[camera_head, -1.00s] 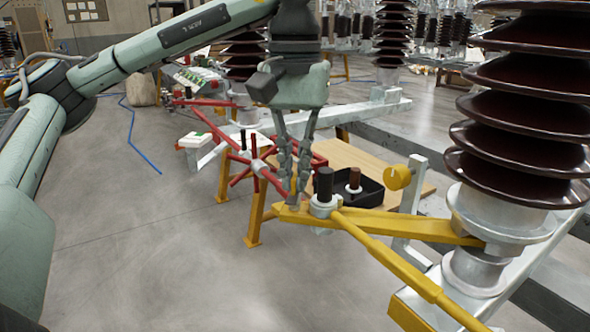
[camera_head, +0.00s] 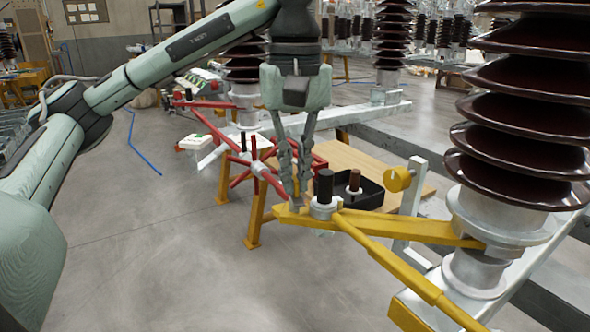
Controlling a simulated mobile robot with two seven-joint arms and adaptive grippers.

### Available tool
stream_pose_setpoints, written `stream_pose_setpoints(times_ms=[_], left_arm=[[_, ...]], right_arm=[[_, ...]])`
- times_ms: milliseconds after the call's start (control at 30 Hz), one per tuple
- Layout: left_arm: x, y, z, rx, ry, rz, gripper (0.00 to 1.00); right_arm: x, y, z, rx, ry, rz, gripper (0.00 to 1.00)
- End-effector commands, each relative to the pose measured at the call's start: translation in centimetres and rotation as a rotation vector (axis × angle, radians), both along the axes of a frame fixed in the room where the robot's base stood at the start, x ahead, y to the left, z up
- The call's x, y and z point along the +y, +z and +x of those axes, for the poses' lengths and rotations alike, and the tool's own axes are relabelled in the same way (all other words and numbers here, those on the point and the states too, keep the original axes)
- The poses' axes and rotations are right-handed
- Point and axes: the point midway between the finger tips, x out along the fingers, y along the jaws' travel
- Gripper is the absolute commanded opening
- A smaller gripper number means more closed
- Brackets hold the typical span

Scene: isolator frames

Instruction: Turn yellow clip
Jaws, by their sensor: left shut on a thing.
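The yellow clip is most likely the small piece at the left end of the yellow arm (camera_head: 415,229), and the fingers hide most of it. My left gripper (camera_head: 294,203) points down over that end, its fingertips close together beside the black post (camera_head: 325,186). It is shut on the clip. A yellow rod (camera_head: 405,272) runs from near the post down to the right. A round yellow knob (camera_head: 397,179) sits on a pale bracket to the right. My right gripper is not in the view.
A red spoked wheel (camera_head: 256,165) stands just left of and behind the fingers. A black tray (camera_head: 369,194) with a brown post lies behind on a wooden board (camera_head: 345,157). A tall brown insulator (camera_head: 525,110) fills the right. The floor at the lower left is free.

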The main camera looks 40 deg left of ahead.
Motion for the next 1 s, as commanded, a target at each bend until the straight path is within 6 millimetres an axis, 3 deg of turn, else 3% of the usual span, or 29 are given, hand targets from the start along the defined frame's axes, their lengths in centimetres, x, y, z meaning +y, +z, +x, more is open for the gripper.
stream_pose_setpoints(times_ms=[33, 500, 1000], left_arm=[[0.0, 0.2, 0.0, 0.002, 0.044, -0.001, 0.00], [0.0, 0.2, 0.0, 0.002, 0.491, 0.000, 0.00], [0.0, 0.1, 0.0, -0.001, 0.925, 0.000, 0.00]], right_arm=[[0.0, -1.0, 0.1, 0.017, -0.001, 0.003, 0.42], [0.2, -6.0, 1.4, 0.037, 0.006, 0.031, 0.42], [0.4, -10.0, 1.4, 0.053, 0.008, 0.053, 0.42]])
